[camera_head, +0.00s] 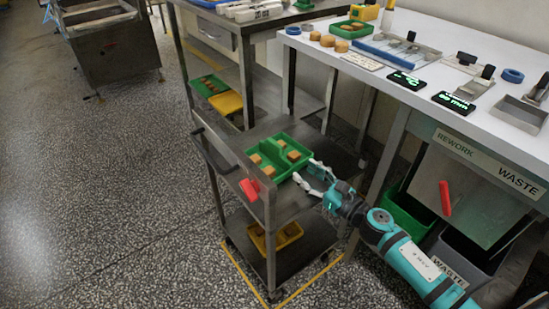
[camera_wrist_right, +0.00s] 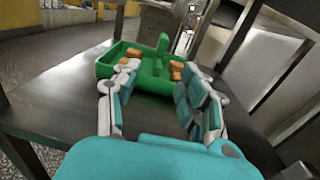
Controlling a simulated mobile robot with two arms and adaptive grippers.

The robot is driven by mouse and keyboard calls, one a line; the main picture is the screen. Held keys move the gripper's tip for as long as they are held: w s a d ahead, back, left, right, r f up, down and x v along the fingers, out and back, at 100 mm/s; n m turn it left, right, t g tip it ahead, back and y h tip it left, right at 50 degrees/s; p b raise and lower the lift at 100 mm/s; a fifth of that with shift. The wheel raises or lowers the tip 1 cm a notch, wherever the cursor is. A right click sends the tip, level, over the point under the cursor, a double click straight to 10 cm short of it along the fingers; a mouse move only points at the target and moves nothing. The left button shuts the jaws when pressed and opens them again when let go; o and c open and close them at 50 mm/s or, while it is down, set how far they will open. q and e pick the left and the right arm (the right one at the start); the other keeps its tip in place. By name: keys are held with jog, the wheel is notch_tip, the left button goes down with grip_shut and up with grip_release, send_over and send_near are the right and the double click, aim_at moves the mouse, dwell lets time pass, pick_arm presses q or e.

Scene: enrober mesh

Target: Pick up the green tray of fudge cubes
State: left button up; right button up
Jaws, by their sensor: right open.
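The green tray (camera_head: 266,166) with several brown fudge cubes sits on the top shelf of a dark metal trolley. It has a raised divider across its middle. My right gripper (camera_head: 308,175) is just to the right of the tray in the head view. In the right wrist view the tray (camera_wrist_right: 104,66) lies ahead, beyond the open fingers of the gripper (camera_wrist_right: 155,98). The fingers point at its near edge, and I cannot tell whether they touch it. Nothing is between the fingers. My left gripper is not in view.
The trolley shelf (camera_head: 290,205) has bare room around the tray; a yellow tray (camera_head: 288,235) sits on the level below. A white worktop (camera_head: 430,45) stands at the right, with WASTE bins beneath. Another green tray and a yellow one lie on a rack behind. Speckled floor (camera_head: 110,200) is clear at left.

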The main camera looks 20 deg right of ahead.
aim_at(281, 153)
jog(key=x, duration=0.6)
jog(key=shift+w+a, duration=0.1)
jog(key=shift+w, duration=0.25)
jog(key=shift+x, duration=0.9)
jog(key=x, duration=0.3)
jog(key=shift+w+a, duration=0.1)
jog(key=shift+w, duration=0.3)
jog(key=shift+w+a, duration=0.1)
jog(key=shift+w, duration=0.15)
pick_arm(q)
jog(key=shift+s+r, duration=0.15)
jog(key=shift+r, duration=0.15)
pick_arm(e)
grip_shut()
